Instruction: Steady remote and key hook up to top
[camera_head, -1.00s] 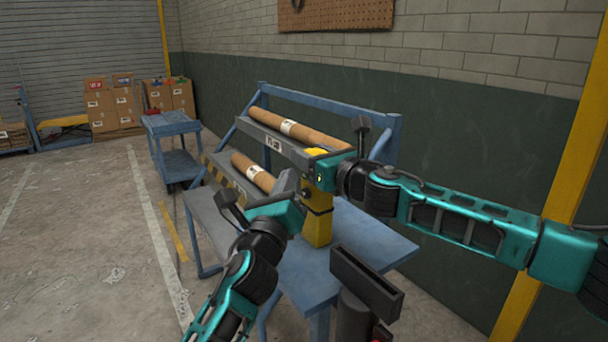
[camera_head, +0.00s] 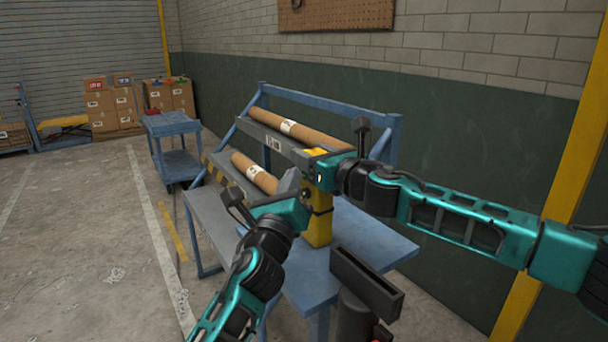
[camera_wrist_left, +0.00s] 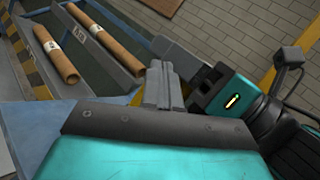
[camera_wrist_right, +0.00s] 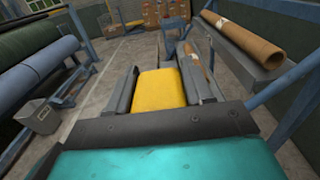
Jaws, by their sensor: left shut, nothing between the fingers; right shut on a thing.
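A tall yellow body (camera_head: 318,230), which I take for the remote, stands upright at the blue table's near end, with a dark band around it. My right gripper (camera_head: 312,160) is shut on its top; the right wrist view shows the yellow top (camera_wrist_right: 158,90) between the fingers (camera_wrist_right: 158,72). My left gripper (camera_head: 291,180) is shut and empty beside the upper part of the yellow body, close to the right gripper. In the left wrist view its fingers (camera_wrist_left: 160,82) are together, and only a sliver of yellow shows behind them. I cannot make out a key hook.
A blue rack (camera_head: 390,130) holds brown rolls (camera_head: 300,132) on grey ledges close behind the grippers. A dark slotted box (camera_head: 366,283) stands near the table's front. A blue cart (camera_head: 172,125) and stacked cartons (camera_head: 112,105) are farther left. The floor left is open.

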